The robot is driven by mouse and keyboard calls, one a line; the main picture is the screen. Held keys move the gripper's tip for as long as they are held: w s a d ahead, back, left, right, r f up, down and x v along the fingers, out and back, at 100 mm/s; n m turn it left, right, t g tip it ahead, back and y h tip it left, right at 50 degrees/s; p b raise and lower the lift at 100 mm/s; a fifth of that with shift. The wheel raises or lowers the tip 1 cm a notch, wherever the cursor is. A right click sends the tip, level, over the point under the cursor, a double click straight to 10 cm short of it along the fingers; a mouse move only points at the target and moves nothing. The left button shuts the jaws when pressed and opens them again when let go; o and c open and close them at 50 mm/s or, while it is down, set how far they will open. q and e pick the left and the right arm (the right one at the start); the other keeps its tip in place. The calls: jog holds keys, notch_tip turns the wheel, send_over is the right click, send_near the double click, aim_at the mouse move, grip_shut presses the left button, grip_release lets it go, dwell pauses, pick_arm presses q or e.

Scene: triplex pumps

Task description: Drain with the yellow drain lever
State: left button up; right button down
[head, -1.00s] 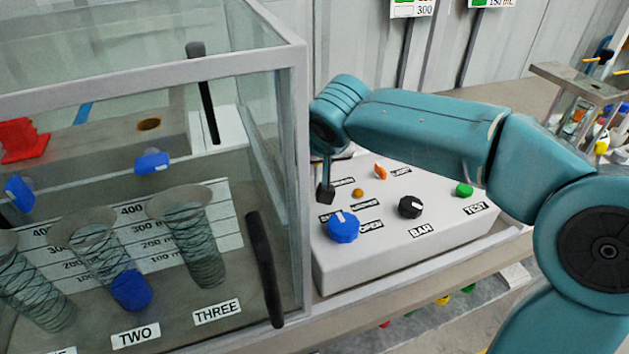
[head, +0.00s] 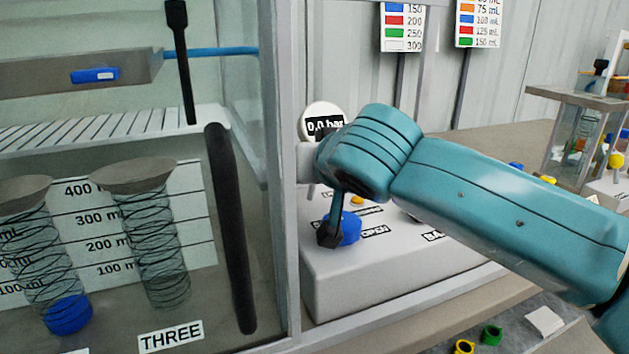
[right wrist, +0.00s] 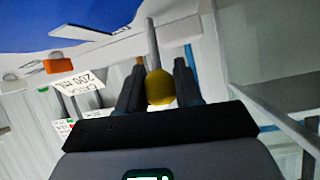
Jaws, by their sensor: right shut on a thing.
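The yellow drain lever's round yellow knob (right wrist: 160,88) shows in the right wrist view, on a thin grey rod. My right gripper (right wrist: 159,72) has its two dark fingers on either side of the knob and is shut on it. A small dark part on a stalk hangs below the wrist, in front of the blue knob (head: 349,229) by the OPEN label. My left gripper is in neither view.
The grey control box (head: 340,285) stands right of a glass-walled case (head: 288,200) with spring-wrapped funnels inside. A round gauge (head: 324,122) reading 0.0 bar is behind my wrist. Signs with coloured volume lists hang at the back.

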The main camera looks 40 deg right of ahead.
dwell(0.3)
jog(key=c, duration=0.8)
grip_release()
jog(key=shift+s, duration=0.1)
jog(key=p+v, duration=0.3)
jog(key=v, duration=1.3)
jog(key=shift+s+a, duration=0.1)
